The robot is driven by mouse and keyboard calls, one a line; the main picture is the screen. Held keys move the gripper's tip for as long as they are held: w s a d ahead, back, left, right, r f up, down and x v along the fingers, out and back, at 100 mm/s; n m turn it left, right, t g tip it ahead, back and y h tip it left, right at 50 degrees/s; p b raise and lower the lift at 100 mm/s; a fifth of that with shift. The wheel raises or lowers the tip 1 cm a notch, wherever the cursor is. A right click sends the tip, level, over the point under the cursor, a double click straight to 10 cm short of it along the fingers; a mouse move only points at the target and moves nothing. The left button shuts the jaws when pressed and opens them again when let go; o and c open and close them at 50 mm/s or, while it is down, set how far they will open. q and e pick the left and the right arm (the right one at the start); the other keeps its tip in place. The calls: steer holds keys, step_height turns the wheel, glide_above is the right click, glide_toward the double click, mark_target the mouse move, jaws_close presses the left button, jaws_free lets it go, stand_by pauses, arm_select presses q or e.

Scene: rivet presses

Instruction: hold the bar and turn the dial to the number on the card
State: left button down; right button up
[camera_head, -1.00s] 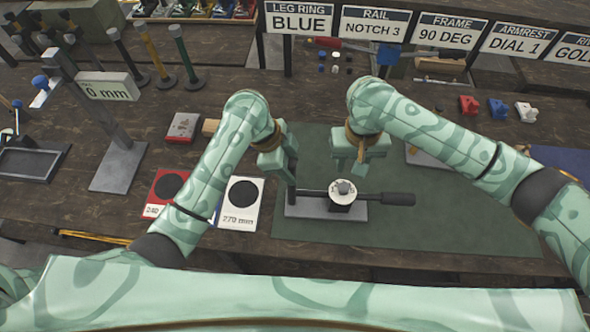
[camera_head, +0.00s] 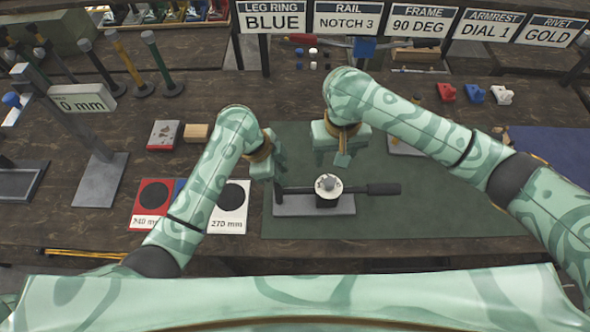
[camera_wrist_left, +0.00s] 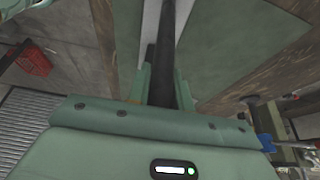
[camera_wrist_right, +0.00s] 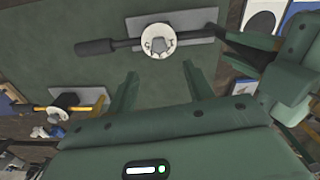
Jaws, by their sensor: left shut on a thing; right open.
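The dial (camera_head: 328,184) is a white round disc with a grey knob, mounted on a grey plate (camera_head: 300,206) on the green mat. A black bar (camera_head: 298,189) runs across beside it, with a thick handle (camera_head: 383,189) at the right. My left gripper (camera_head: 278,176) is shut on the dark bar at its left end; the left wrist view shows the bar (camera_wrist_left: 163,75) between the fingers. My right gripper (camera_head: 342,158) is open and empty above and behind the dial. The right wrist view shows the dial (camera_wrist_right: 158,41) beyond the spread fingers. The card (camera_head: 487,30) reads "ARMREST DIAL 1".
Other cards, such as "FRAME 90 DEG" (camera_head: 419,26), stand in the back row. Red and white 240 mm and 270 mm cards (camera_head: 227,226) lie left of the green mat (camera_head: 420,220). A 0 mm gauge (camera_head: 82,98) stands at left.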

mark_target(330, 181)
step_height(330, 181, down, 10)
steer(key=shift+d+f, duration=0.1)
steer(key=shift+f, duration=0.15)
steer(key=c, duration=1)
